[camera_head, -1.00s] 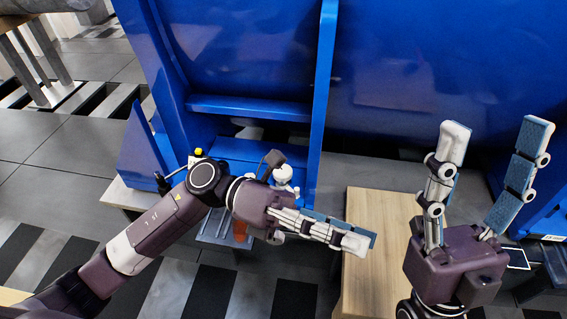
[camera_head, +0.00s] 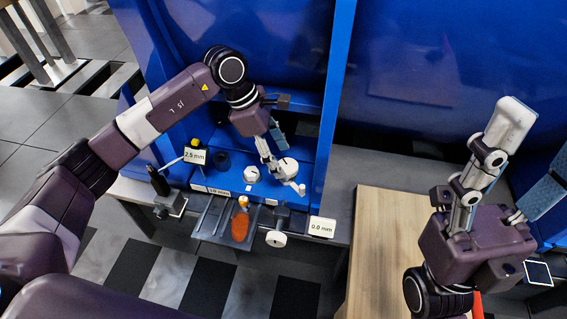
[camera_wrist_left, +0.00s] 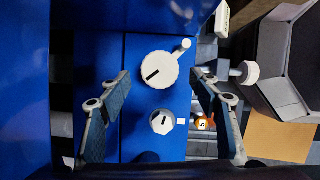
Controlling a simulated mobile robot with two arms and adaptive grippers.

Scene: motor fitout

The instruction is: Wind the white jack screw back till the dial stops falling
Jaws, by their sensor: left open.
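My left gripper (camera_head: 279,158) points down at the blue fixture and is open and empty. In the left wrist view its fingers stand apart on either side of a large white disc (camera_wrist_left: 158,70) with a black mark and a small crank knob. The disc also shows in the head view (camera_head: 288,166). A smaller white dial (camera_head: 251,174) with a black pointer sits beside it. A white round knob on a shaft (camera_head: 276,239) sits at the front edge; I cannot tell which part is the jack screw. My right gripper (camera_head: 538,135) is open and empty, at right.
A "2.5 mm" sign (camera_head: 195,156) stands at left and a "0.0 mm" sign (camera_head: 322,227) at front right. An orange-handled tool (camera_head: 240,223) lies at the front edge. A black clamp-like part (camera_head: 160,185) stands at left. A wooden board (camera_head: 385,230) lies at right.

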